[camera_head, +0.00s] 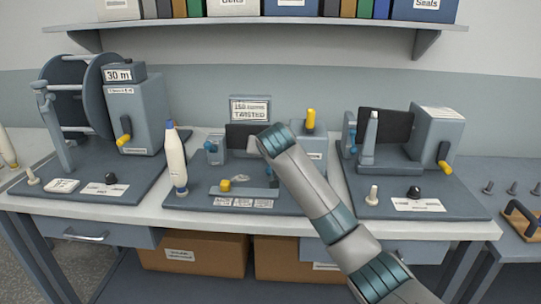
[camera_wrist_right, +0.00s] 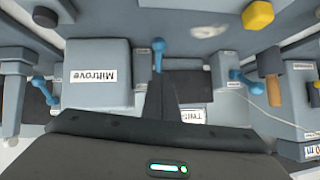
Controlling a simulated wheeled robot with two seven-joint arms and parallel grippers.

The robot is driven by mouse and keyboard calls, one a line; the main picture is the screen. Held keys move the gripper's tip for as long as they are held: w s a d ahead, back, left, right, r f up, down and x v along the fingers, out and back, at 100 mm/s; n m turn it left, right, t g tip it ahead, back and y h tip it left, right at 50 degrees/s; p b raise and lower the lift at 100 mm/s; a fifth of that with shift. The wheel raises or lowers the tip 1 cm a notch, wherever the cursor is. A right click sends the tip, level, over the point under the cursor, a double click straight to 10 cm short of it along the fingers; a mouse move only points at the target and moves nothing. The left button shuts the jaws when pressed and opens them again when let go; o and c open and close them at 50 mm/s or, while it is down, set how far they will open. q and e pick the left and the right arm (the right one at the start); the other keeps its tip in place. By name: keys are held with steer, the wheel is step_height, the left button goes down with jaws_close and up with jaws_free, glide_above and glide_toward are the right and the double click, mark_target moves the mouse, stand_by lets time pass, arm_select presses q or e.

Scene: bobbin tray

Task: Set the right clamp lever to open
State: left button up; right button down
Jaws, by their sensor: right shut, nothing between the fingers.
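In the right wrist view, a blue lever with a round ball end (camera_wrist_right: 158,52) stands upright in the picture, just beyond my right gripper (camera_wrist_right: 160,80). The gripper's dark fingers are shut and empty; I cannot tell whether the tips touch the lever. Two more blue levers are there, one at left (camera_wrist_right: 40,88) and one at right (camera_wrist_right: 240,78). I cannot tell which is the right clamp lever or its setting. In the head view, blue clamp parts show on the middle station (camera_head: 210,146) and the right station (camera_head: 352,148). My right arm hides its own gripper there. My left gripper is out of view.
A grey machine labelled 30 m (camera_head: 135,115) is at left and another grey box (camera_head: 433,140) at right. A shelf (camera_head: 260,22) runs above. In the wrist view, a yellow knob (camera_wrist_right: 257,15) is at top right.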

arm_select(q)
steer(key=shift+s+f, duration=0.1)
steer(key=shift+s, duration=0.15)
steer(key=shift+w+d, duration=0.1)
arm_select(e)
steer(key=shift+s+f+t, duration=0.1)
steer(key=shift+f+t, duration=0.1)
steer(key=shift+t, duration=0.1)
stand_by(0.4)
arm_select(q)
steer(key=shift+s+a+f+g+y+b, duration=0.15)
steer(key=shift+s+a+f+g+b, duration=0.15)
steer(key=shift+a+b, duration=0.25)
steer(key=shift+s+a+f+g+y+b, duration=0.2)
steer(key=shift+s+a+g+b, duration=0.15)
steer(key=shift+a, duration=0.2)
arm_select(e)
steer(key=v, duration=1.7)
steer(key=shift+s, duration=0.2)
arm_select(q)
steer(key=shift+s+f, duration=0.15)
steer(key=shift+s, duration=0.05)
